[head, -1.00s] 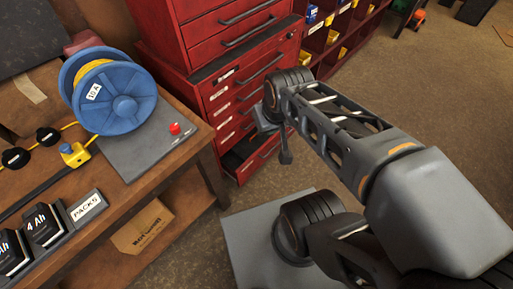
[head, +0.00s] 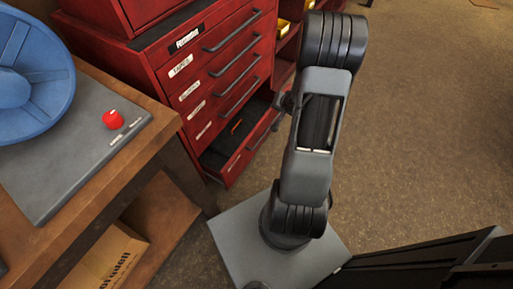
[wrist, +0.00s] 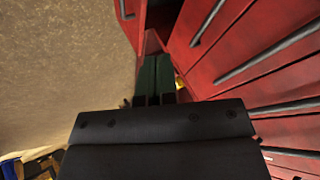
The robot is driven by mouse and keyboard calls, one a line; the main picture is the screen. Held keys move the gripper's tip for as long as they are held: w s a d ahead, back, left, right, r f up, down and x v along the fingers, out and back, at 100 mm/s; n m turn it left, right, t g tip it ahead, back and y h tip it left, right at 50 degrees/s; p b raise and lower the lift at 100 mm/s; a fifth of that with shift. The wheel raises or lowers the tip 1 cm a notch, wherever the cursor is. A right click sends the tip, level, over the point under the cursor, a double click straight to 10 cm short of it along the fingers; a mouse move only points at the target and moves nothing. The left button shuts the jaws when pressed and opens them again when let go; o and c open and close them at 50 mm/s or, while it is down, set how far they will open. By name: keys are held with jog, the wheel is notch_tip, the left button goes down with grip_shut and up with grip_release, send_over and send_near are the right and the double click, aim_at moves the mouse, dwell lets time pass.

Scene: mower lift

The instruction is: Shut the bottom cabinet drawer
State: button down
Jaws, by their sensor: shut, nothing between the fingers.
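The red cabinet (head: 225,60) stands left of my arm in the head view. Its bottom drawer (head: 236,165) is pulled out, with its dark inside and a small orange item showing. The drawers above it look closed. My gripper (head: 284,104) shows only in part beside my arm, close to the right end of the open drawer; I cannot tell whether it touches. In the wrist view my gripper (wrist: 156,62) is shut and empty, its fingers together and pointing at a red surface. The cabinet's drawer fronts and grey handles (wrist: 270,55) run along the right there.
A wooden bench (head: 165,125) with a blue reel (head: 35,75) and a grey plate with a red button (head: 113,119) stands at the left. A cardboard box (head: 108,262) sits below it. Yellow bins (head: 282,27) are behind the cabinet. Open floor (head: 420,120) lies to the right.

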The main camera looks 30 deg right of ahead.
aim_at(252, 137)
jog(key=s+a+f+m+y+b, duration=0.1)
jog(key=s+f+m+y+b, duration=0.15)
jog(key=f, duration=0.55)
jog(key=s+a+f+m+y+b, duration=0.1)
jog(key=s+f+y+b, duration=0.15)
jog(key=f, duration=0.55)
jog(key=shift+t, duration=0.3)
jog(key=b+x, duration=0.5)
jog(key=x, duration=0.5)
jog(key=shift+s+f+b, duration=0.1)
jog(key=shift+b, duration=0.2)
jog(key=w, duration=0.1)
jog(key=w+a+b, duration=0.1)
jog(key=shift+w+a, duration=0.25)
jog(key=shift+w, duration=0.1)
jog(key=shift+w+a+b, duration=0.25)
jog(key=shift+w+b, duration=0.1)
jog(key=shift+w, duration=0.2)
